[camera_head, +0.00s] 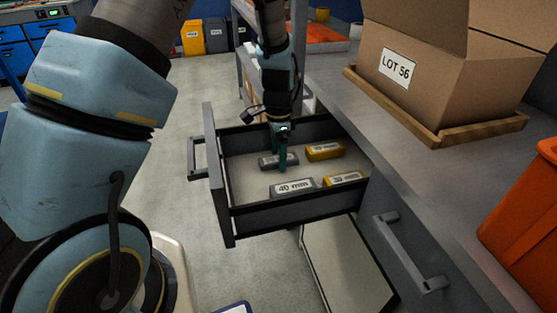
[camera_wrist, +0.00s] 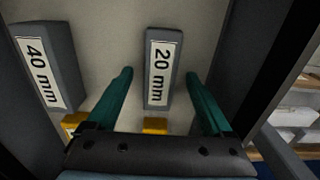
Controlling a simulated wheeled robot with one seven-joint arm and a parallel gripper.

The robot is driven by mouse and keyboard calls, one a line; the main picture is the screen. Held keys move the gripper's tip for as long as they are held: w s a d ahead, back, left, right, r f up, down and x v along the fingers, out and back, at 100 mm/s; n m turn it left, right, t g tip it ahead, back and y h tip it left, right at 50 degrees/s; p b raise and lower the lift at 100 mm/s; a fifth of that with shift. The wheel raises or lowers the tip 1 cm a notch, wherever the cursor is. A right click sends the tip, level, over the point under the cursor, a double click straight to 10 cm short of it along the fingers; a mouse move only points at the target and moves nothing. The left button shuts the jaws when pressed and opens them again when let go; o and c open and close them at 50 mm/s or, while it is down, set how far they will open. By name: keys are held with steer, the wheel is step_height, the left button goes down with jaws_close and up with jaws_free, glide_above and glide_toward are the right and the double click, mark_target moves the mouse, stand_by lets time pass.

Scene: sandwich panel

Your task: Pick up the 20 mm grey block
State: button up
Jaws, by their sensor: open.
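The grey block labelled 20 mm (camera_wrist: 162,68) lies in the open drawer. In the wrist view its near end sits between the two green fingers of my gripper (camera_wrist: 160,88), with gaps on both sides. My gripper is open and holds nothing. In the head view my gripper (camera_head: 280,160) reaches down into the drawer and partly hides a small grey block (camera_head: 267,162) there, whose label cannot be read in that view.
The drawer (camera_head: 290,213) also holds a grey 40 mm block (camera_head: 293,188) and two yellow blocks, one at the back (camera_head: 325,151) and one at the front right (camera_head: 344,179). A cardboard box (camera_head: 425,80) and an orange bin (camera_head: 525,210) stand on the counter.

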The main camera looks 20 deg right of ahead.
steer(key=shift+f, duration=0.2)
jaws_close()
stand_by(0.6)
